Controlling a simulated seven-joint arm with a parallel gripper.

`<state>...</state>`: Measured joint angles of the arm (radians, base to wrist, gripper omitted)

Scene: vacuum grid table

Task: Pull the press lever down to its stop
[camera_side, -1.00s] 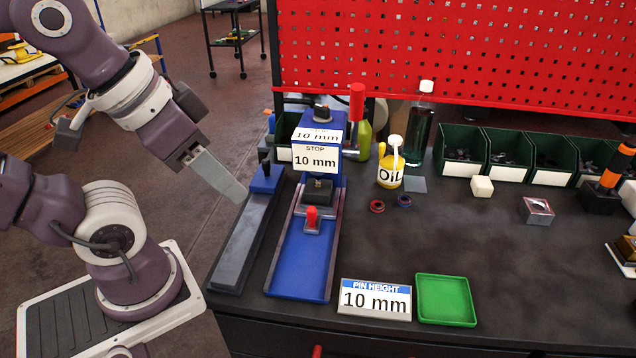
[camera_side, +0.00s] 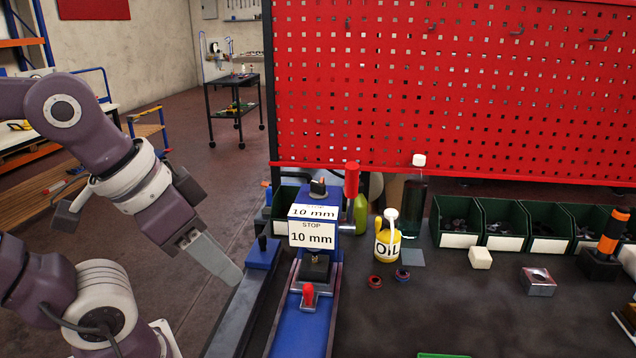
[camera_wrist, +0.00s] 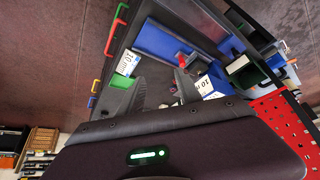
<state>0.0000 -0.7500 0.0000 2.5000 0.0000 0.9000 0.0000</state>
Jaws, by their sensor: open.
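The blue press (camera_side: 318,262) stands on the dark table and carries a white "STOP 10 mm" sign (camera_side: 312,236). Its lever has a red grip (camera_side: 351,180) that points up at the press's right side. A small red knob (camera_side: 308,293) sits low at the front of the press. My gripper (camera_side: 236,277) is to the left of the press, pointing down and right, apart from the lever. In the wrist view my gripper (camera_wrist: 160,84) has its two dark fingers spread, with nothing between them. I cannot make out the lever grip there.
A yellow oil can (camera_side: 388,240) and a dark bottle (camera_side: 415,205) stand right of the lever. Green bins (camera_side: 458,222) line the back below the red pegboard (camera_side: 450,90).

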